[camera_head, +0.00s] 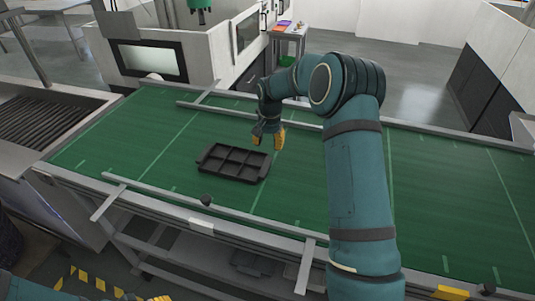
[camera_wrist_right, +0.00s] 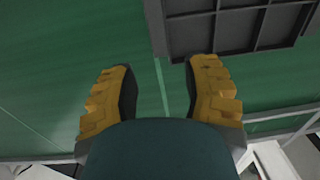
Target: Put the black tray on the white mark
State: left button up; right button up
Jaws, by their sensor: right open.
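The black tray (camera_head: 234,162), with several empty compartments and a handle at each short end, lies flat on the green conveyor belt (camera_head: 430,190). It also shows, cut off, at the top right of the right wrist view (camera_wrist_right: 235,32). My right gripper (camera_head: 268,140) is open and empty above the belt, just behind the tray's right end and apart from it. Its yellow fingers (camera_wrist_right: 163,82) point toward the belt, with a pale line between them. Pale lines cross the belt, but I cannot tell which is the white mark. A yellow tip at the bottom edge may be my left gripper (camera_head: 160,298), mostly cut off.
Metal guide rails (camera_head: 200,199) run along the near and far sides of the belt. A slatted metal section (camera_head: 40,115) is at the left. The belt left of the tray is clear.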

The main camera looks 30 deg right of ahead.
jog(key=shift+r, duration=1.5)
jog(key=shift+f, duration=0.1)
